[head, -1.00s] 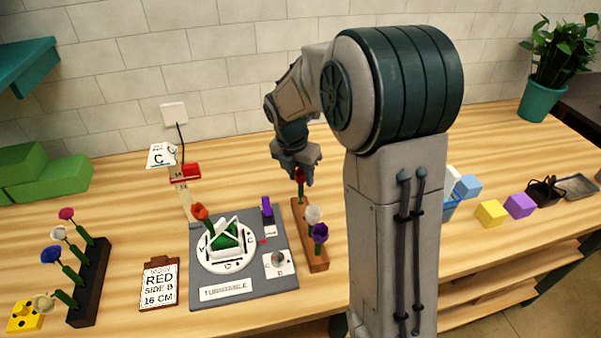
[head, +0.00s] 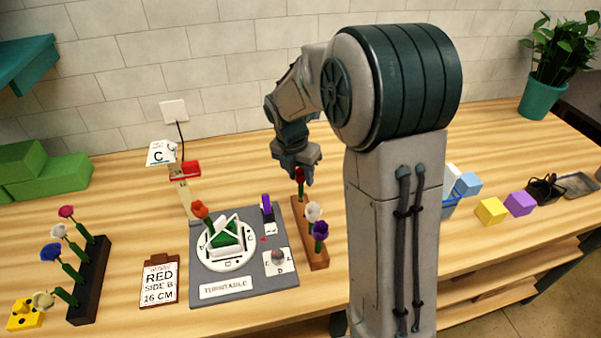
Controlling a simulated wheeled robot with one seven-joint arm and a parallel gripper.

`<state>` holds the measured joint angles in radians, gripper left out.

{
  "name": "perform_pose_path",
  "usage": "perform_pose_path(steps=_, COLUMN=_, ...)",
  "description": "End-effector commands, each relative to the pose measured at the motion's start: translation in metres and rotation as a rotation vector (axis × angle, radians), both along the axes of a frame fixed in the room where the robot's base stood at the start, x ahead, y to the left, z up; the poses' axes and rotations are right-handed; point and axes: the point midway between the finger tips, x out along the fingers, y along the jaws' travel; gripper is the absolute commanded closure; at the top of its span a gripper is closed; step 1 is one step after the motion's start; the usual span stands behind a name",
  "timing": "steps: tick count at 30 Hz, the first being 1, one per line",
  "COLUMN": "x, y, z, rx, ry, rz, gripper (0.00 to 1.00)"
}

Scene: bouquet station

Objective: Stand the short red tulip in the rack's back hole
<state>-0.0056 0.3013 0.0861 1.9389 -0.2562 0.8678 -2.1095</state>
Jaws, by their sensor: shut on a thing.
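The short red tulip (head: 300,175) is upright under my gripper (head: 301,178), which is shut on it above the back end of the brown wooden rack (head: 319,256). The tulip's stem reaches down to the rack's back end; I cannot tell how deep it sits in the back hole, which is hidden. A white flower (head: 314,211) and a purple flower (head: 320,230) stand in the rack's middle and front. My fingertips are small and partly blurred against the bloom.
Left of the rack is a grey turntable board (head: 205,291) with an orange-red tulip (head: 200,209) on it. A card (head: 158,283) reads "RED SIDE B 16 CM". A dark rack (head: 92,282) with several flowers stands at the far left. Coloured blocks (head: 490,211) lie at the right.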

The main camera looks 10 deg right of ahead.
Motion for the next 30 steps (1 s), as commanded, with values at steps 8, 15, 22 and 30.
perform_pose_path(steps=8, x=0.0000, y=-0.0001, z=-0.0009, rx=0.000, ry=0.000, rz=0.000, gripper=0.77)
perform_pose_path(steps=15, x=-0.0001, y=-0.0002, z=-0.0044, rx=0.000, ry=0.001, rz=-0.001, gripper=0.77)
perform_pose_path(steps=22, x=0.0000, y=-0.0002, z=-0.0063, rx=0.000, ry=0.000, rz=-0.001, gripper=0.77)
perform_pose_path(steps=30, x=0.0001, y=-0.0001, z=-0.0061, rx=0.000, ry=0.000, rz=0.000, gripper=0.77)
